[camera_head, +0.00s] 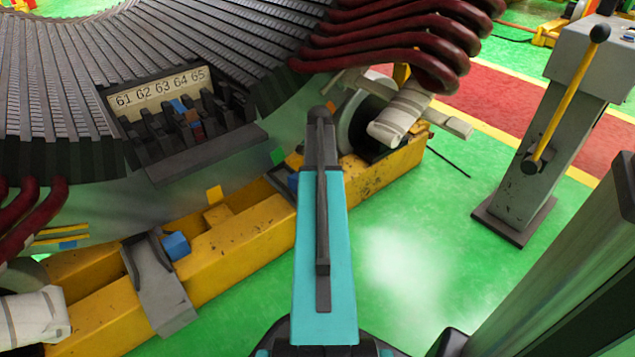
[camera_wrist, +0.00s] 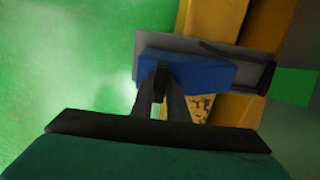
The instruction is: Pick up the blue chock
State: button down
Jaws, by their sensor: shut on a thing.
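In the wrist view my gripper (camera_wrist: 161,78) is shut on the blue chock (camera_wrist: 205,73), holding it near its left part. The chock lies against a grey metal bracket plate (camera_wrist: 190,46) over the yellow beam; I cannot tell whether they touch. In the head view my teal arm link hides the gripper and most of this chock; a small blue patch (camera_head: 293,160) shows at the arm's left edge.
The grey stator (camera_head: 200,185) with numbered slots fills the upper left, with dark red coils (camera_head: 400,40) above the beam (camera_head: 240,240). A green tag (camera_head: 278,156) is near the arm. A grey post with a yellow lever (camera_head: 530,165) stands at right. Green floor is open between.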

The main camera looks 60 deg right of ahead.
jog(key=shift+r+p, duration=0.95)
jog(key=shift+r, duration=0.65)
jog(key=shift+s+a+r, duration=0.1)
jog(key=shift+a+r, duration=0.05)
jog(key=shift+r, duration=0.05)
jog(key=s+a+r+p, duration=0.1)
jog(key=s+a+p, duration=0.4)
jog(key=a, duration=0.8)
jog(key=shift+s+a, duration=0.15)
jog(key=shift+s, duration=1.5)
jog(key=shift+r, duration=0.1)
